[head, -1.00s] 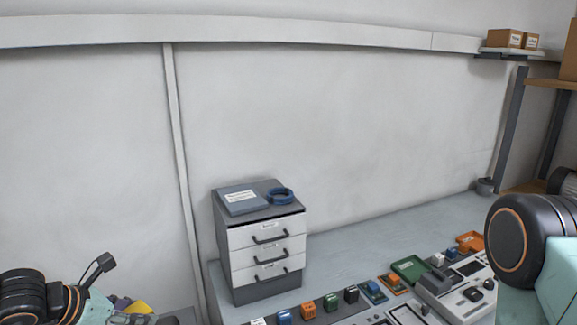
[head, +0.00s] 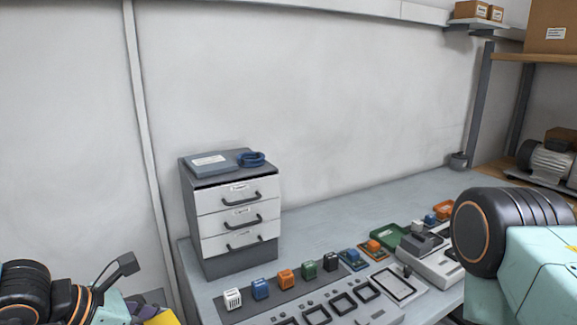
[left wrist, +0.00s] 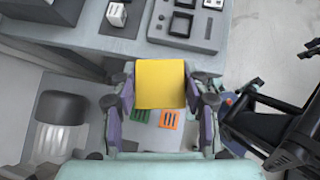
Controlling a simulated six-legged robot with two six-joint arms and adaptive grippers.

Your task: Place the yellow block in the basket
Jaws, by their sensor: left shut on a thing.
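The yellow block (left wrist: 160,84) is between the fingers of my left gripper (left wrist: 160,92) in the left wrist view. The gripper is shut on it and holds it over the floor, just off the table's edge. In the head view only a bit of the yellow block (head: 164,318) shows at the bottom edge, beside my left arm. My right arm shows at the right of the head view, but its gripper is out of the picture. I cannot make out a basket in either view.
The table (head: 330,238) carries a white drawer unit (head: 238,218), a row of coloured blocks including a white block (head: 232,299), and a green tray (head: 388,236). Below the held block, an orange piece (left wrist: 169,119) and a green piece (left wrist: 141,116) show. A shelf with a compressor (head: 549,160) stands right.

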